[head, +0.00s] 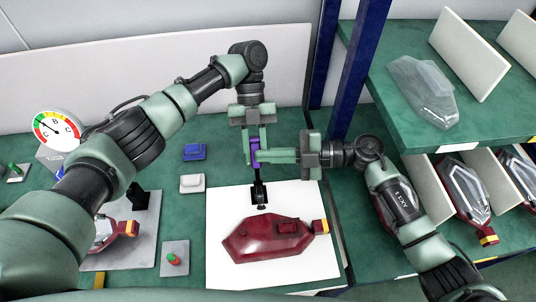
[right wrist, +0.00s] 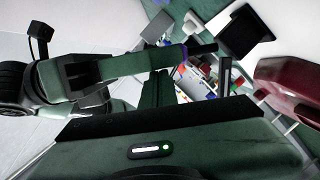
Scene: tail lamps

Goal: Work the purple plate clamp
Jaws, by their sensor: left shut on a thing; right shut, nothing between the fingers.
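The purple plate clamp (head: 254,156) hangs upright over the white mat, with its purple part up and its black part down. My left gripper (head: 256,142) comes from above and is shut on the purple part. My right gripper (head: 272,156) comes from the right, shut and empty, its fingertips beside the purple part; I cannot tell whether they touch it. In the right wrist view a little purple (right wrist: 184,54) shows beyond the finger, and most of the clamp is hidden. The clamp's black lower end is just behind the dark red lamp (head: 262,242); contact is unclear.
The lamp lies on a white mat (head: 222,208). Blue (head: 194,152) and white (head: 192,184) blocks, a button plate (head: 175,262) and a round gauge (head: 57,129) are to the left. A shelf (head: 395,100) holding clear lamp parts and a blue post (head: 358,70) stand at right.

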